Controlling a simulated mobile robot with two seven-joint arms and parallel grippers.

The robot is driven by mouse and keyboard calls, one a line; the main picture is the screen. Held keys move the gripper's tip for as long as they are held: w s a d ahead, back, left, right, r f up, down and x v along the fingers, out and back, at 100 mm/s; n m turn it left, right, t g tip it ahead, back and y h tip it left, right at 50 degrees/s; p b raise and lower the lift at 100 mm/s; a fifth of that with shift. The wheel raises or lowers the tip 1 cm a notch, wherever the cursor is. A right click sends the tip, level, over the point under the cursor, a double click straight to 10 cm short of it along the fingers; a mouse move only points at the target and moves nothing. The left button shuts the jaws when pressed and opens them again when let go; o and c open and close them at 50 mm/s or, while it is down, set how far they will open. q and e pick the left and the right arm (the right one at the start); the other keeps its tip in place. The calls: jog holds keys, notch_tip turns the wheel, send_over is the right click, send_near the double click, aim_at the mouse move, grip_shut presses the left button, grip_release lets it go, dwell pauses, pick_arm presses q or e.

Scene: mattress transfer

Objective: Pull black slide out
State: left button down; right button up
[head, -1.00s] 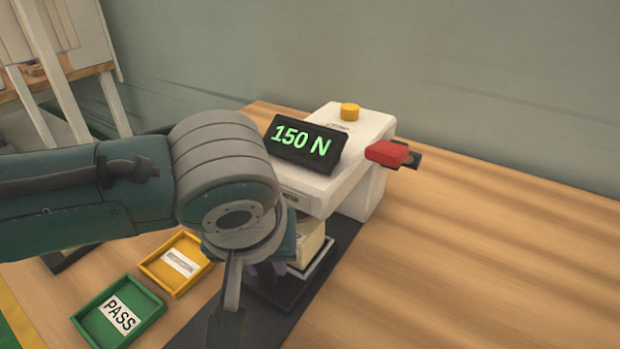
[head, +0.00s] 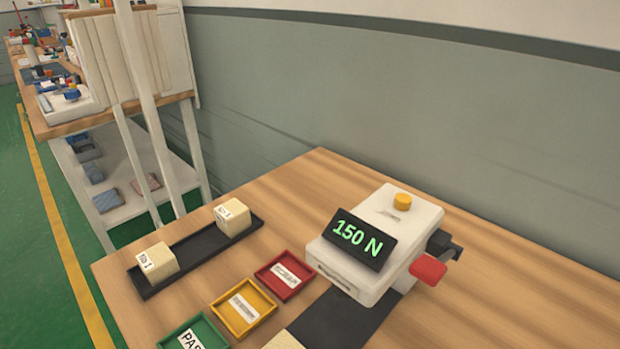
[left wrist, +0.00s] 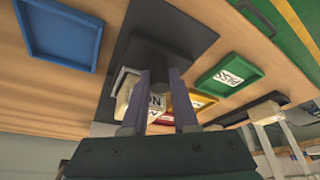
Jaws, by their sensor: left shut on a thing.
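The tester (head: 350,255) is white with a yellow button and a green "150 N" display. A dark strip (head: 345,322) comes out from under its front. A cream block (head: 283,342) shows at the bottom edge of the head view, mostly cut off. In the left wrist view my left gripper (left wrist: 163,78) is shut on a dark piece (left wrist: 160,70), which looks like the black slide's handle; the rest of the slide is hard to tell from the dark strip (left wrist: 165,30). My left arm is outside the head view. My right gripper is not in view.
Red (head: 283,291), yellow (head: 268,318) and green (head: 217,335) trays stand left of the tester. A black rack (head: 190,252) holds two cream blocks. A red lever (head: 428,270) is on the tester's right. A blue tray (left wrist: 62,62) shows in the left wrist view.

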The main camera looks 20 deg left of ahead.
pick_arm(q)
jog(key=c, duration=1.1)
grip_release()
jog(key=shift+s, duration=0.15)
jog(key=shift+o, duration=0.6)
jog(key=shift+s+a, duration=0.1)
jog(key=shift+s+r, duration=0.1)
jog(key=shift+r, duration=0.3)
jog(key=p+v, duration=0.3)
jog(key=v, duration=0.6)
jog(key=shift+r, duration=0.1)
